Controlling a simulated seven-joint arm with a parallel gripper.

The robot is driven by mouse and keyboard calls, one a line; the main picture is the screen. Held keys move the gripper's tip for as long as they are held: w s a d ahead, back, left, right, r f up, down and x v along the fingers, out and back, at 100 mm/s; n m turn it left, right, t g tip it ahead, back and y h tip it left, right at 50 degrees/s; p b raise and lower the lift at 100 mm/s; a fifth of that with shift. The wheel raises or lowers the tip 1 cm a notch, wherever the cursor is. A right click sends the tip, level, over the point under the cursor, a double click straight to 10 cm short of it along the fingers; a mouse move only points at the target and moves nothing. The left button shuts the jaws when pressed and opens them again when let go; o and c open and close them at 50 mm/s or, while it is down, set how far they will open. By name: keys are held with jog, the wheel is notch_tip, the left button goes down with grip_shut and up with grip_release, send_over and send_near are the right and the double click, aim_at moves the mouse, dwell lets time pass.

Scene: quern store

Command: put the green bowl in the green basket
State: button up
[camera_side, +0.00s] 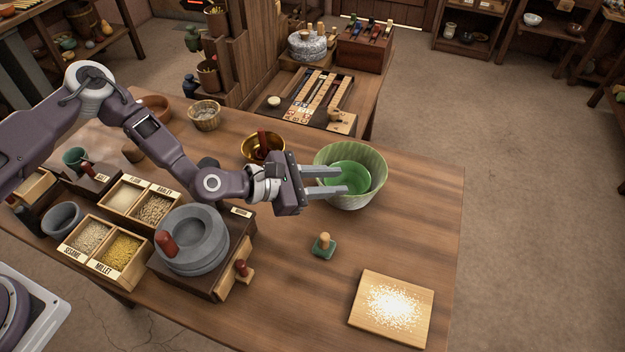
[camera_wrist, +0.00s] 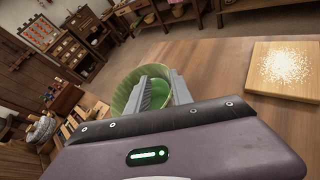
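The green basket (camera_side: 371,154) is a pale green ribbed round vessel standing at the far right part of the wooden table. The green bowl (camera_side: 352,175), a brighter smooth green, sits inside it. My gripper (camera_side: 344,180) reaches in from the left, with its two fingers apart over the basket's left rim and the near part of the bowl. Nothing shows clamped between them. In the wrist view, the fingers (camera_wrist: 160,78) are spread, with the bowl (camera_wrist: 159,93) between them and the basket's wall (camera_wrist: 121,93) to the left. The bowl's base is hidden.
A brass bowl (camera_side: 255,143) stands behind my gripper. A small green-based stamp (camera_side: 323,247) and a board with pale grains (camera_side: 366,325) lie in front. A stone quern (camera_side: 193,240) and grain boxes (camera_side: 119,249) stand left. The right table edge is clear.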

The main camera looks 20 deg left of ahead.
jog(key=v, duration=0.6)
jog(key=shift+s+a+r, duration=0.15)
jog(key=shift+s+a, duration=0.05)
jog(key=shift+s, duration=0.05)
jog(key=s+a+r+m+g+y, duration=0.2)
jog(key=s+a+r+m+y, duration=0.2)
jog(key=a+r+m, duration=0.35)
jog(key=s+a+r+m+g+y, duration=0.2)
jog(key=s+a+r+m+y, duration=0.25)
jog(key=a+m, duration=0.45)
jog(key=s+a+r+m+y, duration=0.1)
jog(key=s+a+r+m, duration=0.2)
jog(key=s+r, duration=0.3)
jog(key=s+a+r+m, duration=0.4)
jog(key=s+r, duration=0.1)
jog(key=s, duration=0.8)
jog(key=shift+r+y, duration=0.35)
